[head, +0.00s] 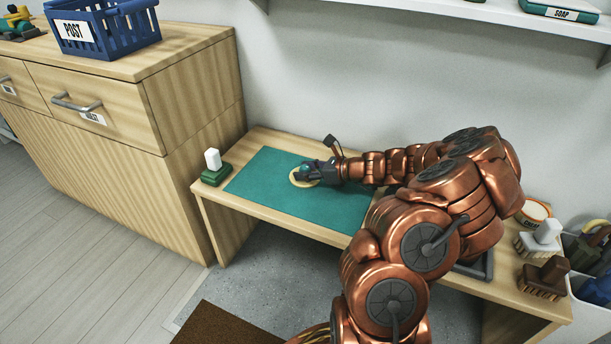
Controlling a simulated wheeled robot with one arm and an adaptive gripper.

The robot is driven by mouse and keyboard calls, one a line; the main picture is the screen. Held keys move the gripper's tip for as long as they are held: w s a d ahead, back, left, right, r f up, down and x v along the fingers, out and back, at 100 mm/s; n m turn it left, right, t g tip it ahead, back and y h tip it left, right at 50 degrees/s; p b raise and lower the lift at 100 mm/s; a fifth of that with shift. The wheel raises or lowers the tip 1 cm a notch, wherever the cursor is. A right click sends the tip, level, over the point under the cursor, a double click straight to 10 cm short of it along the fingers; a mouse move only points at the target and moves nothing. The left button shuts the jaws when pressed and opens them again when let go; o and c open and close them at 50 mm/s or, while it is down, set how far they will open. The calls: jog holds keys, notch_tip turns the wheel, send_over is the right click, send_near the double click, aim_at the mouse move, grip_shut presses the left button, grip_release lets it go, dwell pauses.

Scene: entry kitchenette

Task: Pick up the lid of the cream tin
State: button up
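My gripper (308,172) reaches left over the teal mat (262,193) on the low wooden bench. Its dark fingers are at a small round pale-cream piece (301,183) on or just above the mat, which looks like a lid. The fingers cover part of this piece, and I cannot tell whether they touch or grip it. A round cream-and-orange container (536,211) with lettering stands at the bench's right end, partly hidden by my arm. I cannot tell whether it is the cream tin.
A green block with a white handle (214,168) stands left of the mat. Two brushes (545,277) are at the right end. A wooden cabinet with a blue POST basket (104,26) rises at left; a shelf (440,8) hangs above. The mat's left part is clear.

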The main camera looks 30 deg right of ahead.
aim_at(305, 167)
jog(key=shift+f, duration=0.35)
jog(key=c, duration=0.3)
notch_tip(305, 167, up, 10)
jog(key=p, duration=0.4)
jog(key=shift+f, duration=0.25)
jog(key=shift+a+r, duration=0.1)
jog(key=shift+r, duration=0.2)
jog(key=shift+m+t+h, duration=0.4)
jog(key=shift+m+h, duration=0.4)
jog(key=shift+h, duration=0.1)
jog(key=shift+w+a+r, duration=1.1)
jog(key=shift+w+a, duration=0.05)
jog(key=shift+a, duration=1.55)
jog(key=shift+w+a+r, duration=1.1)
jog(key=shift+a, duration=1.65)
jog(key=shift+w+a+r, duration=1.1)
jog(key=shift+w+a, duration=0.05)
jog(key=shift+a, duration=1.55)
